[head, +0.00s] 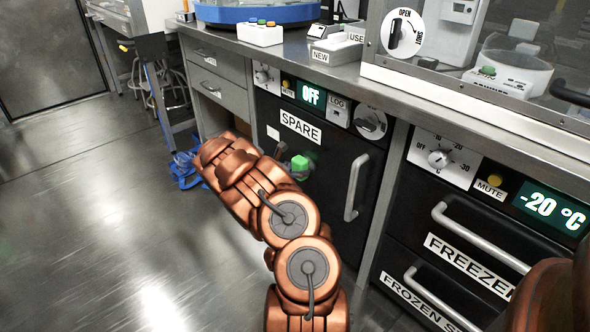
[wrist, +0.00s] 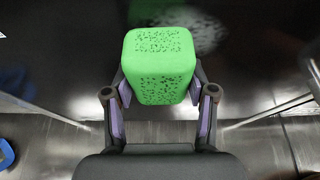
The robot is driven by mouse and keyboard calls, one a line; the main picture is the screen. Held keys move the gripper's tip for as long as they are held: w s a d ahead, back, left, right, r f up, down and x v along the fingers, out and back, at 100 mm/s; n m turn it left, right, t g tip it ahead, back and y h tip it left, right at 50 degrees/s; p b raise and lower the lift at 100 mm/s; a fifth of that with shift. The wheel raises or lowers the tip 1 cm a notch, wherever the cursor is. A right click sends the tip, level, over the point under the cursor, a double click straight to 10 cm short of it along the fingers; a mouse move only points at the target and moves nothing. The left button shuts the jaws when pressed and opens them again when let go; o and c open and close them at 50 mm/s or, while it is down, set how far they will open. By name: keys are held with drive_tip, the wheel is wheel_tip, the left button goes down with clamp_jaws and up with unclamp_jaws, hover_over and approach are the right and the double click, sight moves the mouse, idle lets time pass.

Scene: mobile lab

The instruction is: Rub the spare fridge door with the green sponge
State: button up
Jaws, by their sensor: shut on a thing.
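The spare fridge door (head: 335,165) is black, with a SPARE label near its top and a vertical metal handle (head: 355,188) at its right. It looks shut. The green sponge (head: 300,164) is in front of the door in the head view, and it also shows in the wrist view (wrist: 159,65). My gripper (wrist: 160,95) is shut on the sponge, with a finger on each side. The dark door surface (wrist: 80,60) fills the upper part of the wrist view. The sponge is close to the door; I cannot tell whether it touches. My arm hides the door's lower left part.
The freezer drawers (head: 470,255) with bar handles stand at the right. Grey drawers (head: 218,85) and a blue stand (head: 184,170) on the floor are at the left. The countertop (head: 330,72) overhangs the fridge. The floor (head: 90,220) at the left is clear.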

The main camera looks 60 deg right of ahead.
sight(313, 173)
drive_tip(key=shift+s+a+b, duration=0.25)
drive_tip(key=shift+s+b, duration=0.1)
drive_tip(key=shift+s, duration=0.6)
drive_tip(key=shift+s+a+b, duration=0.2)
drive_tip(key=shift+s+b, duration=0.15)
drive_tip(key=shift+s, duration=0.55)
drive_tip(key=shift+s+a+b, duration=0.25)
drive_tip(key=shift+s+b, duration=0.1)
drive_tip(key=shift+s, duration=0.6)
drive_tip(key=shift+r, duration=0.1)
drive_tip(key=shift+w, duration=0.1)
drive_tip(key=shift+w+d+p, duration=0.2)
drive_tip(key=shift+w+p, duration=0.45)
drive_tip(key=shift+p, duration=0.1)
drive_tip(key=shift+w+d+p, duration=0.25)
drive_tip(key=shift+w+p, duration=0.05)
drive_tip(key=shift+w, duration=0.3)
drive_tip(key=shift+w+d+p, duration=0.25)
drive_tip(key=shift+w+p, duration=0.05)
drive_tip(key=shift+w, duration=0.3)
